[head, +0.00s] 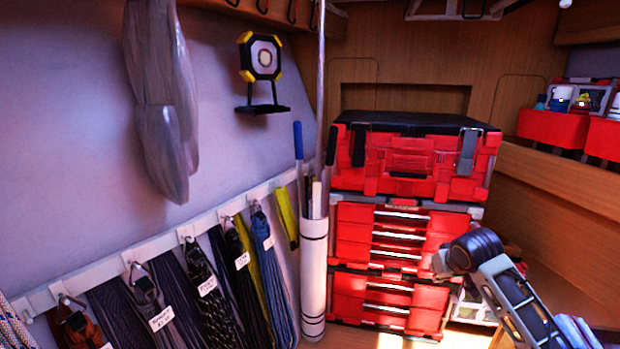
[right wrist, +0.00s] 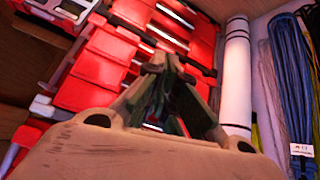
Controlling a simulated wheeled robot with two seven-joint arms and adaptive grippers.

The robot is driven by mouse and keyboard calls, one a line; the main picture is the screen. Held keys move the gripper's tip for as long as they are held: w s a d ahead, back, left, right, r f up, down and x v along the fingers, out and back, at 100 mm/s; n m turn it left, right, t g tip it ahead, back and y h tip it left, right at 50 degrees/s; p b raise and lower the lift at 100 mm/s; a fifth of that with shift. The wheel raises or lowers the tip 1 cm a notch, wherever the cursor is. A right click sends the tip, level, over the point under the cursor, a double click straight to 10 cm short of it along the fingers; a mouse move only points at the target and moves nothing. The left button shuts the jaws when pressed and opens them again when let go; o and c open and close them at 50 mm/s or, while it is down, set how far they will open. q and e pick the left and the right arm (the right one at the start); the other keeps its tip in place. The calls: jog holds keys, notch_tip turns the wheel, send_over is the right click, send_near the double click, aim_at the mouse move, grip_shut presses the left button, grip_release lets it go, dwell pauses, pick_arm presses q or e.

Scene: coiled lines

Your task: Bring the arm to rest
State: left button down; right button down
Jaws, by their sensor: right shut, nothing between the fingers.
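My right arm (head: 515,295) comes in at the lower right of the head view, in front of the red tool chest stack (head: 410,240). Its fingers cannot be made out clearly there. In the right wrist view my right gripper (right wrist: 165,68) is shut, with its fingertips together and nothing between them. The red drawers (right wrist: 110,62) and the white tube (right wrist: 236,75) lie beyond the fingers. My left gripper does not show in either view.
Coiled lines (head: 205,285) hang from a white rail along the left wall. A lamp (head: 262,57) and a grey bag (head: 160,90) are above them. The white tube (head: 313,280) stands beside the chests. A wooden ledge with red bins (head: 552,127) is on the right.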

jog(key=s+a+f+n+g+y, duration=0.1)
jog(key=s+a+f, duration=0.5)
jog(key=s+f, duration=0.4)
jog(key=s+a+f+n+g, duration=0.1)
jog(key=s+a+f+g, duration=0.1)
jog(key=s+a+f, duration=0.7)
jog(key=s+d, duration=0.2)
jog(key=s, duration=1.2)
notch_tip(320, 180, down, 33)
jog(key=s+g, duration=0.2)
jog(key=s+d+f, duration=0.2)
jog(key=s+f, duration=0.9)
jog(key=s+d+f+g+b, duration=0.1)
jog(key=s+f, duration=0.9)
jog(key=s, duration=0.1)
jog(key=shift+s+d+f, duration=0.25)
jog(key=shift+d+f, duration=0.1)
